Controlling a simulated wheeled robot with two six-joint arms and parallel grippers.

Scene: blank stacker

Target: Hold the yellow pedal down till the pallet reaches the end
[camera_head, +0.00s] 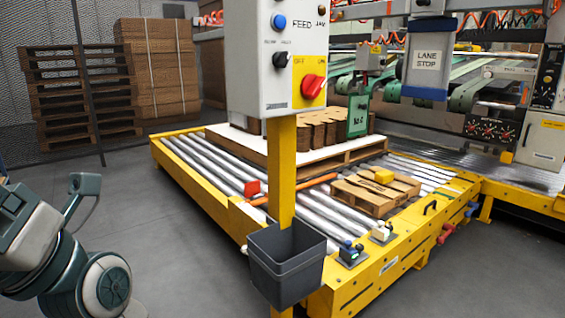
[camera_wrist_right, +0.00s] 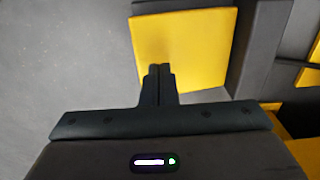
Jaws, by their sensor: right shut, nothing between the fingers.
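The yellow pedal (camera_wrist_right: 185,45) is a flat, square-looking plate low over the grey floor in the right wrist view. My right gripper (camera_wrist_right: 159,70) is shut and empty, with its fingertips over the plate. I cannot tell whether they touch or press it. The head view shows neither the pedal nor this gripper. There, a wooden pallet (camera_head: 330,170) with a white sheet and brown cardboard stacks lies on the roller conveyor (camera_head: 215,178). Part of my left arm (camera_head: 70,255) is at the left; its gripper does not show.
A control box (camera_head: 280,105) on a yellow post stands in front, with a grey bin (camera_head: 287,268) on it. Small wooden boards (camera_head: 362,200) with a yellow block lie on the near rollers. Stacked pallets (camera_head: 75,100) stand at the back left. The floor at left is clear.

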